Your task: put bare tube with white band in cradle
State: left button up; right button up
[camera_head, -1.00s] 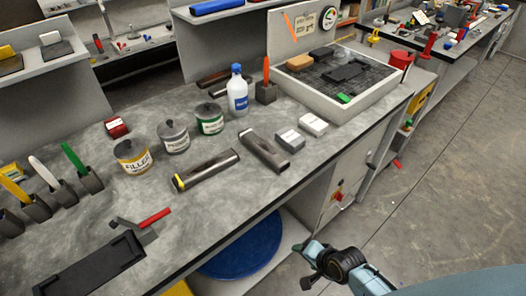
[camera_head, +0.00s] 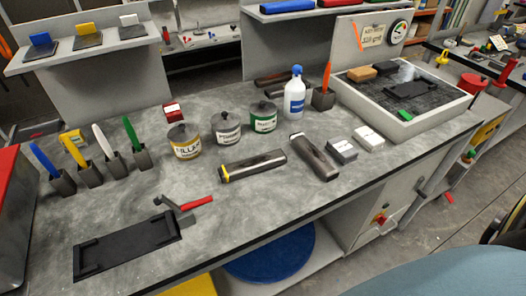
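A bare grey metal tube (camera_head: 253,166) with a yellow band at its left end lies on the bench. A second bare grey tube (camera_head: 314,158) lies slantwise just right of it; I cannot make out a white band on it. More dark tubes (camera_head: 275,79) lie at the back, too small to read their bands. A black tray-like holder (camera_head: 127,248), which looks like the cradle, is at the front left and empty, with a red-handled clamp (camera_head: 180,209) at its back right corner. Neither gripper shows; only part of my arm is at the bottom right.
Cans, including a filler can (camera_head: 185,143), and a white bottle (camera_head: 294,94) stand behind the tubes. Two small boxes (camera_head: 342,151) sit to the right. Coloured tools in dark holders (camera_head: 90,177) stand at left. Bench space between holder and tubes is clear.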

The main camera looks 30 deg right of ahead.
aim_at(126, 243)
jog(key=u, duration=1.8)
jog(key=k, duration=1.1)
jog(key=z, duration=1.45)
